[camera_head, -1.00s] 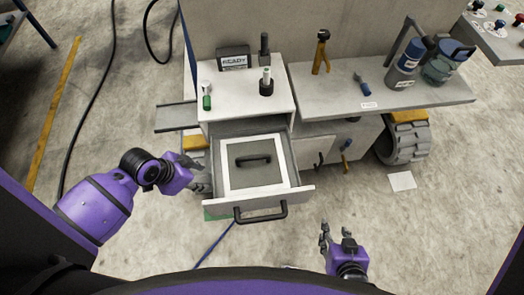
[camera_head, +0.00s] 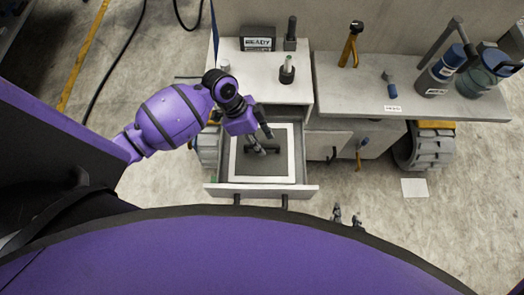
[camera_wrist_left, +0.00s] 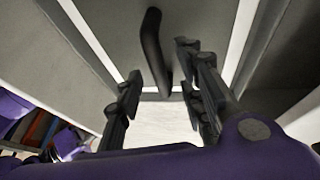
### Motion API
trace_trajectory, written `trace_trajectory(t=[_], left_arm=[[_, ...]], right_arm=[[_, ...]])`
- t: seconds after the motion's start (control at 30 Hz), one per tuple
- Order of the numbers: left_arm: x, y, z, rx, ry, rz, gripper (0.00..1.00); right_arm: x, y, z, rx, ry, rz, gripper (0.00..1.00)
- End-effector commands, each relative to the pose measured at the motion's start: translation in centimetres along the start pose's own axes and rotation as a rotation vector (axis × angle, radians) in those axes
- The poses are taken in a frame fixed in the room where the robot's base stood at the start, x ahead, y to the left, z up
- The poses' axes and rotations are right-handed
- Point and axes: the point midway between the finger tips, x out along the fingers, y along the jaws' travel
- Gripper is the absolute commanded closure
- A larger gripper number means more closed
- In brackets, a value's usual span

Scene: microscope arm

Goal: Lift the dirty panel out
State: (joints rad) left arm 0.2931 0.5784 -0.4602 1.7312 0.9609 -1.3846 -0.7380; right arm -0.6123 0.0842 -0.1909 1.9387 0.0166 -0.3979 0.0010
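The panel (camera_head: 279,171) is a grey plate with a white border, lying in the open drawer (camera_head: 310,190). Its dark bar handle (camera_head: 272,149) stands up from the middle. My left gripper (camera_head: 262,142) is over the panel at the handle, with its fingers apart. In the left wrist view the left gripper (camera_wrist_left: 162,98) is open, and the handle (camera_wrist_left: 153,45) runs between and beyond its fingers. I cannot tell whether they touch it. The left gripper covers part of the panel in the head view. My right gripper (camera_head: 347,215) is open and empty, to the right of the drawer.
The white cabinet top (camera_head: 262,75) behind the drawer carries a READY sign (camera_head: 257,40) and upright dark fittings. A grey bench (camera_head: 420,98) at the right holds an orange-handled tool (camera_head: 350,45) and blue containers (camera_head: 441,68).

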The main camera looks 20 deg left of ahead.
Motion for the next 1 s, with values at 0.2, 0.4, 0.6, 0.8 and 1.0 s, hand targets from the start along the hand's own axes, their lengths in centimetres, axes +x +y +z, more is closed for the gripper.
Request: trace_trajectory(t=[0.2, 0.4, 0.6, 0.8, 1.0], left_arm=[[0.96, 0.03, 0.14, -0.001, -0.002, -0.001, 0.65], [0.94, 0.04, 0.15, -0.002, -0.002, 0.0, 0.77], [0.92, 0.05, 0.15, -0.002, -0.002, 0.0, 1.0], [0.91, 0.04, 0.14, -0.002, -0.002, -0.001, 1.0], [0.86, 0.01, 0.07, -0.001, -0.001, -0.001, 1.0]], right_arm=[[0.17, 0.04, -0.41, -0.005, 0.006, -0.002, 0.6], [0.13, 0.29, -0.25, -0.014, 0.003, -0.002, 0.6], [0.12, 0.31, -0.18, -0.015, 0.002, -0.002, 0.6], [0.11, 0.23, -0.14, -0.012, 0.001, -0.002, 0.6], [0.08, 0.14, -0.07, -0.009, 0.0, -0.002, 0.6]])
